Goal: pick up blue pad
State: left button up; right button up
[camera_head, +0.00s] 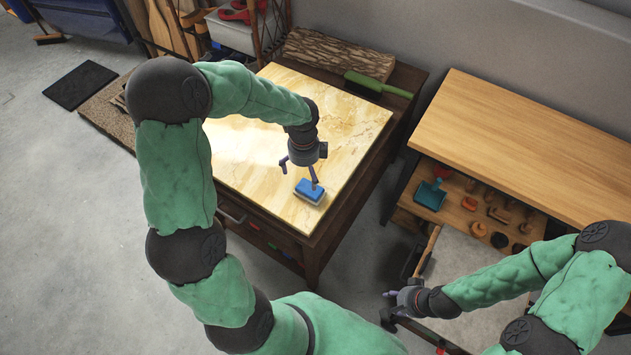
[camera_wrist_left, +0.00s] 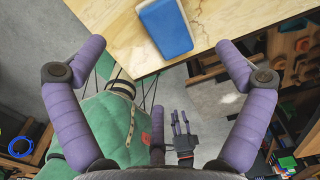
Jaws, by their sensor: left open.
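The blue pad (camera_head: 309,190) is a small block with a blue top and a paler lower layer. It lies flat on the light wooden tabletop (camera_head: 350,125), near the front right edge. In the left wrist view the blue pad (camera_wrist_left: 164,27) is at the top centre, beyond the fingertips. My left gripper (camera_head: 299,170) is above the table beside the pad, with its fingers spread and nothing between them. It also shows in the left wrist view (camera_wrist_left: 157,52). My right gripper (camera_head: 388,303) is low at the right, away from the table; its finger opening is unclear.
The tabletop around the pad is clear.

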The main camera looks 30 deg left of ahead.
aim_at(307, 191)
pick_arm(q)
jog(key=f+b, duration=0.1)
jog(key=f, duration=0.1)
jog(key=f+b, duration=0.1)
jog(key=f, duration=0.2)
jog(key=shift+s+d+f, duration=0.1)
jog(key=shift+s+f, duration=0.1)
jog(key=shift+f, duration=0.05)
jog(key=f+b, duration=0.2)
jog(key=f, duration=0.1)
jog(key=f+b, duration=0.1)
jog(key=f, duration=0.1)
jog(key=shift+d, duration=0.3)
jog(key=c, duration=1)
